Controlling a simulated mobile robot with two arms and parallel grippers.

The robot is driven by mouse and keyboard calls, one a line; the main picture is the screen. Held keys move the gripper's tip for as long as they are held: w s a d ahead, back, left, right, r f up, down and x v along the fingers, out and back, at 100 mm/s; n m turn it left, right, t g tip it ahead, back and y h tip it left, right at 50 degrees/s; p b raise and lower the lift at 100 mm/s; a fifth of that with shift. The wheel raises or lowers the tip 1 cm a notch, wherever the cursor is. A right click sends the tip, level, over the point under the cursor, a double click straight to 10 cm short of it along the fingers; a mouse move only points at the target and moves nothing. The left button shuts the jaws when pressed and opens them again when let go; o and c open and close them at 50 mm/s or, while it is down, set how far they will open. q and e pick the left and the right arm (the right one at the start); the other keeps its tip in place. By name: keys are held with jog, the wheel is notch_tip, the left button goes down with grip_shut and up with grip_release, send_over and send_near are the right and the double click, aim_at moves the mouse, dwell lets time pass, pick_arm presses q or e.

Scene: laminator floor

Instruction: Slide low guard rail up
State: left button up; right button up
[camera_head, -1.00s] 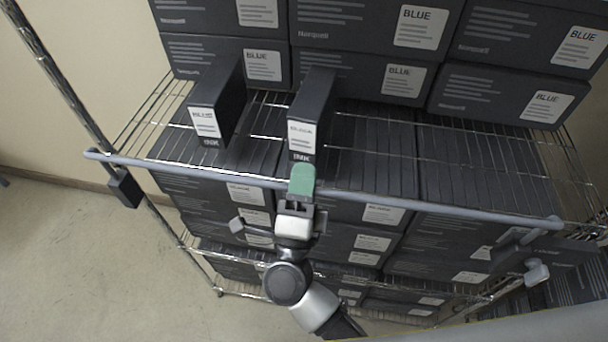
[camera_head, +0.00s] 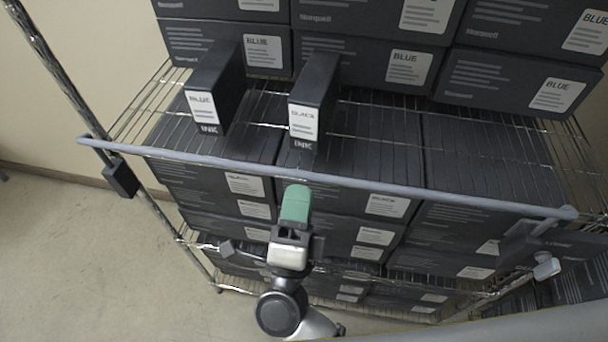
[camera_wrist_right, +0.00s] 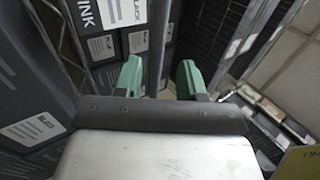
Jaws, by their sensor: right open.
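The low guard rail is a long grey bar (camera_head: 400,188) across the front of the wire shelf, tilted slightly down to the right in the head view. A dark bracket (camera_head: 121,178) sits on the post near its left end. My right gripper (camera_head: 296,203), with green fingertips, is just below and in front of the rail's middle, apart from it in the head view. In the right wrist view its two green fingers (camera_wrist_right: 159,80) are spread, and the grey rail (camera_wrist_right: 158,40) runs toward the gap between them. My left gripper is not in view.
Two upright ink boxes (camera_head: 215,85) (camera_head: 314,95) stand on the wire shelf (camera_head: 380,140) behind the rail. Dark cartons are stacked above and below. A metal post (camera_head: 50,75) is at the left, with bare floor (camera_head: 80,260) beyond it.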

jog(key=b+v, duration=0.1)
jog(key=v, duration=0.4)
jog(key=shift+r+b, duration=0.1)
jog(key=shift+b, duration=0.2)
jog(key=w+a+f+n+g+y, duration=0.2)
jog(key=f+n+y, duration=0.4)
jog(key=f+n, duration=0.3)
jog(key=w+a+f+n+g+y, duration=0.1)
jog(key=w+f+n+g+y, duration=0.1)
jog(key=f+n+y, duration=0.65)
jog(key=s+d+f+n+g+h+b, duration=0.1)
jog(key=s+d+f+g, duration=0.15)
jog(key=f, duration=0.85)
jog(key=s+d+f+n+g+h, duration=0.15)
jog(key=f+g, duration=0.25)
jog(key=f, duration=0.6)
jog(key=s+d+f+n+g+h, duration=0.1)
jog(key=s+d+f+g, duration=0.3)
jog(key=f, duration=0.3)
jog(key=s+d+f+n+g+h, duration=0.1)
jog(key=s+d+f+g, duration=0.1)
jog(key=s+d+f, duration=0.35)
jog(key=s+d+f+n+g+h+b, duration=0.1)
jog(key=s+d+f+g+h, duration=0.2)
jog(key=s+d+f+g, duration=0.3)
jog(key=s+d+f, duration=0.5)
jog(key=s+d, duration=0.1)
jog(key=s, duration=0.3)
jog(key=shift+d+h, duration=0.3)
